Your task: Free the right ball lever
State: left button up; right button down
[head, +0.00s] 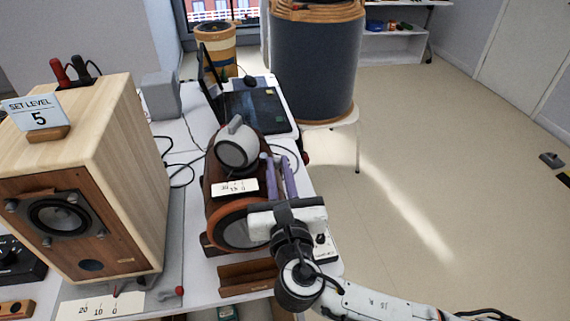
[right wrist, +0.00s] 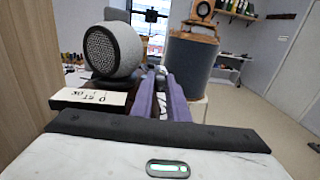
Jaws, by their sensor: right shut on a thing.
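My right gripper (head: 276,162) reaches in from the lower right, its two purple fingers pointing away along the right side of the rounded wood speaker (head: 226,212). In the right wrist view the fingers (right wrist: 163,80) are close together, shut on a small part at their tips that I take for the right ball lever. The fingers hide most of it. A red ball (head: 305,159) shows just right of the fingertips. A grey round tweeter pod (head: 236,148) sits on top of the speaker, left of the fingers; it also shows in the right wrist view (right wrist: 113,50). My left gripper is not in view.
A big wooden box speaker (head: 124,160) stands at the left, with a "SET LEVEL 5" card (head: 36,112) on top. A scale card (head: 235,187) lies below the pod. A dark blue drum (head: 316,70) stands behind.

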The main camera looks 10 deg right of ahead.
jog(key=shift+s+a+r+m+g+h, duration=0.15)
jog(key=shift+a+m+h, duration=0.2)
jog(key=shift+m+h, duration=0.35)
jog(key=shift+w+a+f+m+g+h, duration=0.15)
jog(key=shift+a+m+h, duration=0.25)
jog(key=shift+h, duration=0.6)
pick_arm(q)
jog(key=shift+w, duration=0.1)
pick_arm(e)
jog(key=shift+s+r, duration=0.1)
jog(key=c, duration=1.7)
grip_release()
